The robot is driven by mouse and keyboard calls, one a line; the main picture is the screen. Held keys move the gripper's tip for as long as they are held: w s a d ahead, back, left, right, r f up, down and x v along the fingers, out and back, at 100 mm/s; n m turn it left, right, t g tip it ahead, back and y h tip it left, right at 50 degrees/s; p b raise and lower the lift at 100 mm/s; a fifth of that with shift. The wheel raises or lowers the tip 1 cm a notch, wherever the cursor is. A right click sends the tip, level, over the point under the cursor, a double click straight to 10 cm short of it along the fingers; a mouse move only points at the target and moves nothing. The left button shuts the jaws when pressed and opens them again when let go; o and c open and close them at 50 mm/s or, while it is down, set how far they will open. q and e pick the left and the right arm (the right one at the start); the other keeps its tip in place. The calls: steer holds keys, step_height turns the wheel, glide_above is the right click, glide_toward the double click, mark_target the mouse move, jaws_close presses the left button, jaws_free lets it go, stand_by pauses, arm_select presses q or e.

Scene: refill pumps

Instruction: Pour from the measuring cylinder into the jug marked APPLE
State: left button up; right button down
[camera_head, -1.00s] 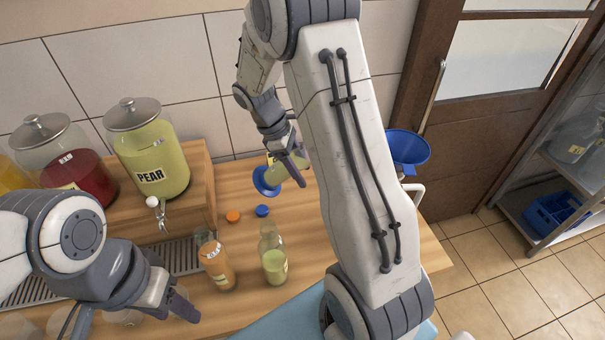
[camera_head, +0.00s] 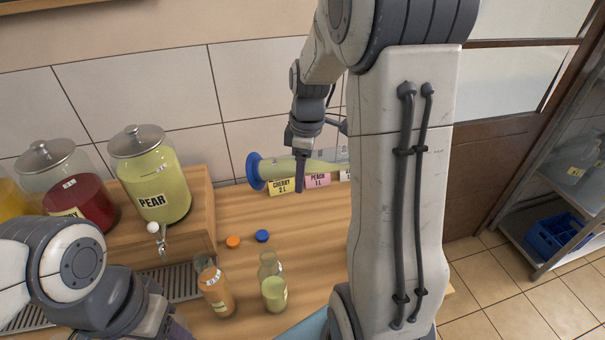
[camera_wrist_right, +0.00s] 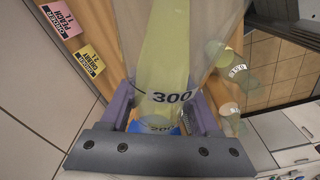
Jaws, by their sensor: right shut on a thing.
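The measuring cylinder (camera_head: 278,168) is clear with a blue base and holds pale yellow-green liquid. It is tilted nearly level, base to the left, its far part hidden behind my right arm. My right gripper (camera_head: 300,172) is shut around it. In the right wrist view the cylinder (camera_wrist_right: 168,45) runs away between the fingers, with 300 and 200 marks showing; the liquid reaches along it. No label reading APPLE is legible in either view. My left gripper (camera_head: 172,328) is at the bottom left, partly cut off, its jaw opening unclear.
Order cards for cherry (camera_head: 281,186) and peach (camera_head: 317,180) stand by the wall. An orange bottle (camera_head: 214,288) and a green-filled bottle (camera_head: 273,290) stand in front, with orange and blue caps behind. The PEAR dispenser (camera_head: 158,180) is left. Clear vessels (camera_wrist_right: 215,52) show in the wrist view.

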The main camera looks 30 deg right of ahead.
steer(key=shift+r, duration=0.15)
steer(key=shift+w+a+r+t+y, duration=0.15)
steer(key=shift+r+t+y, duration=0.2)
steer(key=shift+r, duration=0.25)
steer(key=shift+w+a+r+t+y, duration=0.15)
steer(key=shift+r+t+y, duration=0.15)
steer(key=shift+r, duration=0.4)
steer(key=shift+r, duration=0.1)
steer(key=shift+r+t+y, duration=0.25)
steer(key=shift+r+y, duration=0.1)
steer(key=shift+r, duration=0.3)
steer(key=shift+r+b, duration=0.1)
steer(key=shift+b, duration=0.25)
